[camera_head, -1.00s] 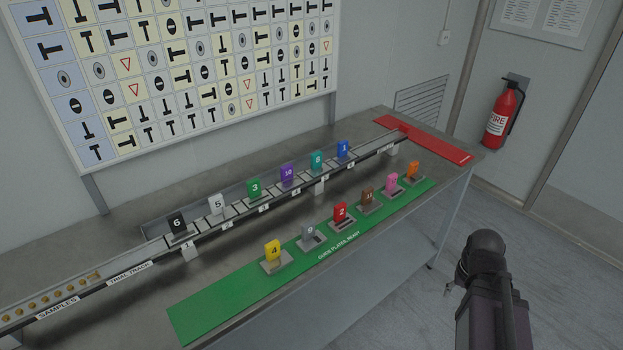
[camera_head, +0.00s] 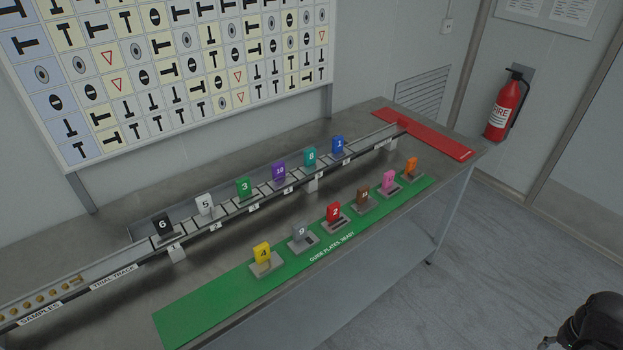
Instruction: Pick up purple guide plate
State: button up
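The purple guide plate (camera_head: 279,172), numbered 10, stands upright in the trial track (camera_head: 222,217). It is between the green plate (camera_head: 244,187) on its left and the teal plate (camera_head: 310,157) on its right. Part of my arm (camera_head: 592,325) shows at the bottom right corner, well away from the table. My gripper's fingertips cannot be made out clearly, so I cannot tell whether it is open or shut.
A green mat (camera_head: 203,312) along the table's front holds several upright plates, including the yellow (camera_head: 262,252) and red (camera_head: 333,212) ones. A red strip (camera_head: 436,137) lies at the table's right end. A fire extinguisher (camera_head: 505,108) hangs on the wall. Floor at right is clear.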

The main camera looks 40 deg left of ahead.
aim_at(282, 180)
jog(key=z, duration=0.35)
jog(key=k, duration=0.95)
jog(key=u, duration=1.65)
jog(key=i, duration=0.85)
jog(key=z, duration=0.1)
